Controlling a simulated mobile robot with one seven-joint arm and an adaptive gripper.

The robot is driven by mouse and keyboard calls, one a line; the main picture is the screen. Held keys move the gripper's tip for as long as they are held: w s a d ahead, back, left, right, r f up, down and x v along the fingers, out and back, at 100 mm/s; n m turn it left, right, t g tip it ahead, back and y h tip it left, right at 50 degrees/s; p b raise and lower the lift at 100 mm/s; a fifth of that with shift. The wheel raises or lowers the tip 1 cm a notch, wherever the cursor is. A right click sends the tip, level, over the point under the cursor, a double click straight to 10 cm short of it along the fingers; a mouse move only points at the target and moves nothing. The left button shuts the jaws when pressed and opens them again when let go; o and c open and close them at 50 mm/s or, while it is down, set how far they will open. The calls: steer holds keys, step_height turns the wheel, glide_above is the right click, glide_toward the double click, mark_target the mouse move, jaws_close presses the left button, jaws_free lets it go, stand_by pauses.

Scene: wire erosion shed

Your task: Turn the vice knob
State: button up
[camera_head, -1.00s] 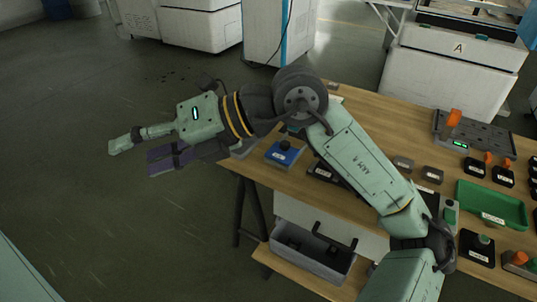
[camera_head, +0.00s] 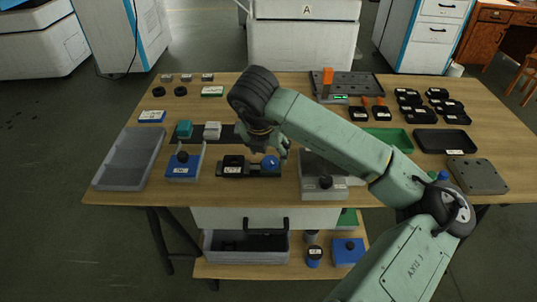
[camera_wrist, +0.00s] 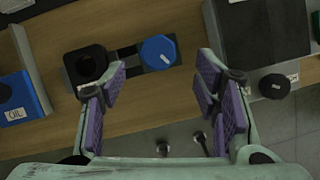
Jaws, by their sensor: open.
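A round blue knob (camera_head: 270,162) with a white mark sits at the right end of a low dark fixture (camera_head: 233,165) on the table; I take it to be the vice knob. In the wrist view the knob (camera_wrist: 158,52) lies ahead of my gripper (camera_wrist: 165,85), between the lines of its fingers.
A grey block with a dark knob (camera_head: 325,182) stands close right of the fixture. A blue box with a black knob (camera_head: 183,165) is to the left, beside a grey divided tray (camera_head: 128,160). A green tray (camera_head: 390,138) and black parts lie further right. The table's front edge is near.

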mark_target(270, 161)
steer(key=shift+p+x, duration=0.5)
steer(key=shift+x, duration=2.15)
steer(key=shift+c, duration=0.6)
steer(key=c, duration=1)
steer(key=shift+f+b, duration=0.1)
steer(key=shift+b, duration=0.35)
